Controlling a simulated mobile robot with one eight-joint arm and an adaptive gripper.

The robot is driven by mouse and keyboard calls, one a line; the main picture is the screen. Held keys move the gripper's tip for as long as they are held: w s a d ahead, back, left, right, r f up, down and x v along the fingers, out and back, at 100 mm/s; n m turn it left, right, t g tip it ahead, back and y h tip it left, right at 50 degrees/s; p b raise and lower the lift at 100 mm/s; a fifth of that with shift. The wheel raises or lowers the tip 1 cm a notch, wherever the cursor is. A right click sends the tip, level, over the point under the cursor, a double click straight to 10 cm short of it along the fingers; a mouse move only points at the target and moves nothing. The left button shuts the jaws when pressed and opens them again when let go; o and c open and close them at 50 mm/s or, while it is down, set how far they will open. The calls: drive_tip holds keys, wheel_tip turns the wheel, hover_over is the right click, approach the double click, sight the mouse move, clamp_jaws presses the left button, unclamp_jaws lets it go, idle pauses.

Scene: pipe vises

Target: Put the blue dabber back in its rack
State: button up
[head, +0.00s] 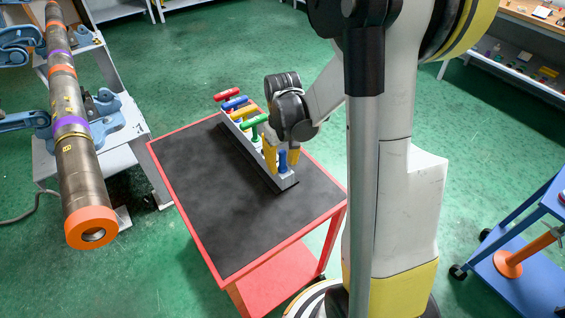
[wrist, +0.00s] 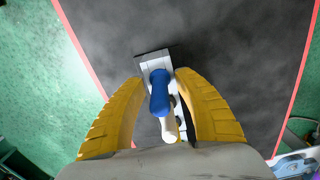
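The blue dabber (head: 282,160) stands at the near end of the grey rack (head: 262,168), its lower end hidden. In the wrist view the blue dabber (wrist: 159,92) is over the pale end of the rack (wrist: 152,64), between my yellow fingers. My gripper (wrist: 160,78) is open around it, with a narrow gap showing beside the blue handle. A white rounded piece (wrist: 170,134) shows just below the blue part; I cannot tell whether it belongs to the dabber. In the head view my gripper (head: 281,158) is at the rack's near end.
The rack stands on a black-topped red cart (head: 200,185). Further along it are red (head: 227,94), blue (head: 235,103), yellow and green (head: 255,120) handles. A pipe (head: 78,165) in blue vises is at left; a blue cart (head: 530,265) is at right. The cart's left side is clear.

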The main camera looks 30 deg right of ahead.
drive_tip(key=shift+r, duration=0.15)
wheel_tip(320, 180, up, 12)
drive_tip(key=shift+f, duration=0.1)
idle(0.5)
drive_tip(key=s+a+r+t, duration=0.2)
drive_tip(key=s+a+t, duration=0.1)
drive_tip(key=s+a, duration=0.2)
drive_tip(key=s+a+r+t, duration=0.2)
drive_tip(key=s+a+t, duration=0.2)
drive_tip(key=a, duration=0.4)
drive_tip(key=shift+s+a+r, duration=0.25)
drive_tip(key=shift+s+r, duration=0.15)
drive_tip(key=shift+s, duration=0.5)
